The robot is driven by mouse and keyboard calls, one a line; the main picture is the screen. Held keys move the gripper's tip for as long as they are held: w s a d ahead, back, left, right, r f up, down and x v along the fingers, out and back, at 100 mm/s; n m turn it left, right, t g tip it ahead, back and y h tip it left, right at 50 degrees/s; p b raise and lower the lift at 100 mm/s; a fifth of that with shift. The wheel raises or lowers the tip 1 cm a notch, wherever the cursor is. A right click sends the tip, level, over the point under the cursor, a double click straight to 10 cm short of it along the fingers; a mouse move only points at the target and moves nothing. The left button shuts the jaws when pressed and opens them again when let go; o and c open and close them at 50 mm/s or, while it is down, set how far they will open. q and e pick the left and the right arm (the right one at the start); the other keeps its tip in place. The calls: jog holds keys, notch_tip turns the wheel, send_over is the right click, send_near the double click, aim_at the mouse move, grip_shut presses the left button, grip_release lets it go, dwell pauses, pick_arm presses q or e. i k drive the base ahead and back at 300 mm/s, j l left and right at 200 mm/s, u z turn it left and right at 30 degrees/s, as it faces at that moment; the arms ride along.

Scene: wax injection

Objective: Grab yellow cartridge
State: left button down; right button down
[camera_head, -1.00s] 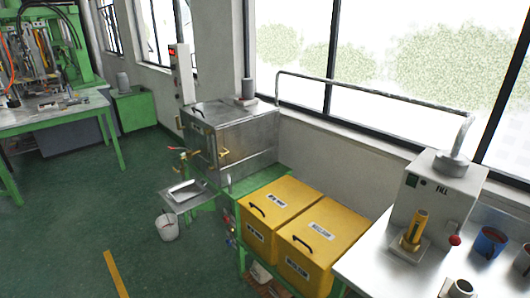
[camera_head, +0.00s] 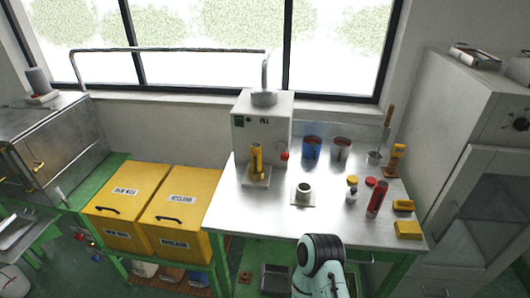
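A yellow cartridge (camera_head: 256,158) stands upright on a small light plate (camera_head: 257,181), in front of the grey fill machine (camera_head: 262,128) on the metal table (camera_head: 232,208). Another yellow upright piece (camera_head: 397,157) stands at the table's back right; I cannot tell exactly what it is. A red cylinder (camera_head: 377,198) stands at the right of the table. Part of one of my arms rises at the bottom edge, in front of the table and apart from the cartridge. Neither gripper shows.
A blue cup (camera_head: 312,147) and a grey cup (camera_head: 341,148) stand right of the machine. A white round container (camera_head: 304,190) sits mid-table. Yellow blocks (camera_head: 407,230) lie at the right. Yellow bins (camera_head: 130,196) stand left; a grey cabinet (camera_head: 453,130) stands right.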

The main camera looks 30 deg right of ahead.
aim_at(256, 147)
jog(key=z, duration=1)
